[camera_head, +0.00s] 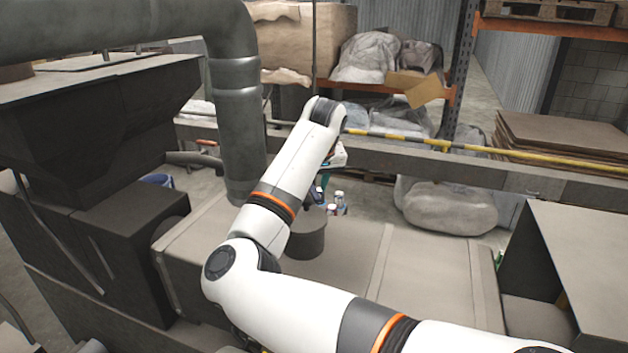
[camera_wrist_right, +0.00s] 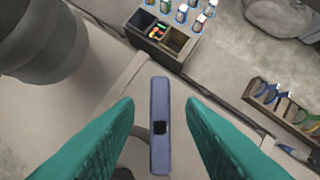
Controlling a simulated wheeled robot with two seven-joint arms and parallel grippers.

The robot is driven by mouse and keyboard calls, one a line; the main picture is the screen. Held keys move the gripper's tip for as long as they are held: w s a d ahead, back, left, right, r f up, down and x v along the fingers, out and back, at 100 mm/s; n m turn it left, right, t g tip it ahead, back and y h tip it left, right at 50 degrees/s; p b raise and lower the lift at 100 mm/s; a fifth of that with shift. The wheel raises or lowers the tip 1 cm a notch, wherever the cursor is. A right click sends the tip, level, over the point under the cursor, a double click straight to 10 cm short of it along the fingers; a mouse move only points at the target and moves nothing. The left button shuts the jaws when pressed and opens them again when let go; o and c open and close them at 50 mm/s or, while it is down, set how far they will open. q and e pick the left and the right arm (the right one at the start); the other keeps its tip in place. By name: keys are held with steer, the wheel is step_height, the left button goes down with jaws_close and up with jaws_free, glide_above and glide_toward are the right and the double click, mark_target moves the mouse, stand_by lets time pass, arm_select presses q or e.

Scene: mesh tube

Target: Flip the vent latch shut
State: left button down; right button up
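A narrow blue-grey bar with a dark square at its middle, which looks like the vent latch (camera_wrist_right: 159,100), stands upright in the picture in the right wrist view. It lies over a pale grey surface. My right gripper (camera_wrist_right: 160,103) is open, with one teal finger on each side of the bar and a visible gap to both. I cannot tell how far below the fingertips the bar lies. In the head view my right arm covers most of that gripper (camera_head: 323,183), and I cannot make out the latch there. My left gripper is not in view.
A thick grey pipe (camera_head: 237,110) rises just left of my right arm. A dark cylinder (camera_head: 306,238) stands on the grey duct (camera_head: 425,275). A compartment box (camera_wrist_right: 165,32) with small bottles and another tray (camera_wrist_right: 283,108) sit nearby. A yellow-black rail (camera_head: 480,152) runs behind.

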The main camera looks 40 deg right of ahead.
jaws_close()
steer(key=m+h, duration=0.1)
steer(key=m, duration=0.2)
steer(key=shift+d+m+g, duration=0.1)
steer(key=shift+m+g, duration=0.3)
steer(key=shift+m+g+h, duration=0.4)
steer(key=shift+m+g, duration=0.2)
steer(key=shift+m, duration=1)
steer(key=shift+r, duration=0.1)
jaws_free()
